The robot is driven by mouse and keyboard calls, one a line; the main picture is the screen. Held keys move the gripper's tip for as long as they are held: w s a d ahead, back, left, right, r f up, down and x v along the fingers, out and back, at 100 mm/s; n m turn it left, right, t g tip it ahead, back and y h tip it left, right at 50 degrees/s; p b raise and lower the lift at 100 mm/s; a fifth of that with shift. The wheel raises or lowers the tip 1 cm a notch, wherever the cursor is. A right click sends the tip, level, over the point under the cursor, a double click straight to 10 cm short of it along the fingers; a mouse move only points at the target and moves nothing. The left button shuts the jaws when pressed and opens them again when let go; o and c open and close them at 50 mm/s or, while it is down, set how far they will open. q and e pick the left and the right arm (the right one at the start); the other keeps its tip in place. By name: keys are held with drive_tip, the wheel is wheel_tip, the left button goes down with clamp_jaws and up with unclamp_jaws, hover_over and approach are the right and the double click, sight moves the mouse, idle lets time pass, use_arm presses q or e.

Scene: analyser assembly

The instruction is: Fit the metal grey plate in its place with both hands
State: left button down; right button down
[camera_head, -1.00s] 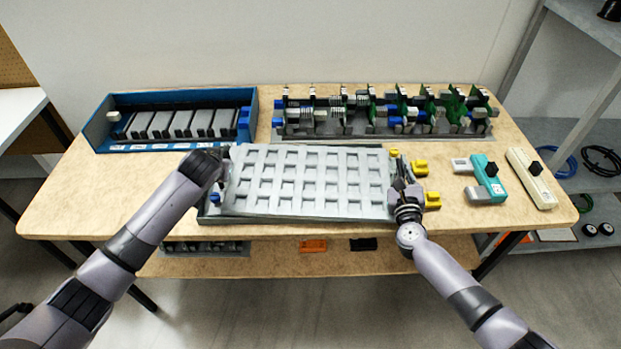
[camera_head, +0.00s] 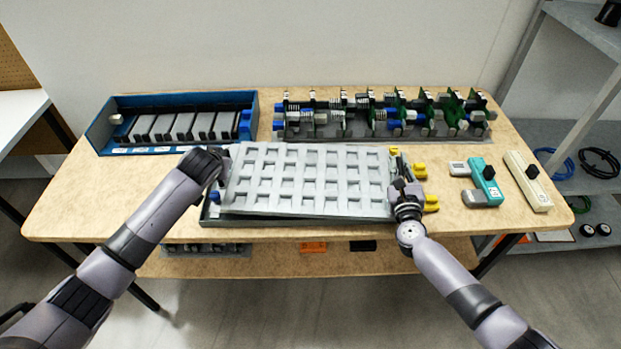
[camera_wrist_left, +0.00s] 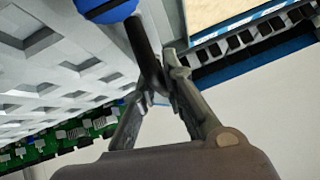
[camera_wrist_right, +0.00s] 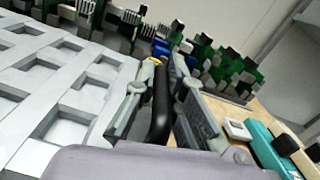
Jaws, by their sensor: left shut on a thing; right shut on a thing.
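The grey metal plate (camera_head: 305,178), a flat panel with rows of square recesses, lies over a dark grey-green base tray (camera_head: 300,219). The tray's front and left edges show beyond the plate, which looks slightly askew. My left gripper (camera_wrist_left: 158,75) is shut on a black handle (camera_wrist_left: 143,42) at the plate's left end; in the head view the wrist mostly hides it. My right gripper (camera_head: 399,183) is shut on a black handle (camera_wrist_right: 162,105) at the plate's right end. The plate also fills the left of the right wrist view (camera_wrist_right: 58,92). Whether it touches the tray cannot be told.
Behind stand a blue bin of grey modules (camera_head: 100,130) and a rack of green circuit boards (camera_head: 360,132). Yellow parts (camera_head: 419,170), a teal tool (camera_head: 486,182) and a cream tool (camera_head: 528,180) lie to the right. The bench's front left is clear.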

sight(381, 166)
use_arm(q)
drive_tip(key=shift+w+d+r, duration=0.1)
drive_tip(key=shift+d+r, duration=0.05)
use_arm(e)
drive_tip(key=shift+w+r, duration=0.1)
drive_tip(key=shift+r, duration=0.05)
drive_tip(key=shift+a, duration=0.15)
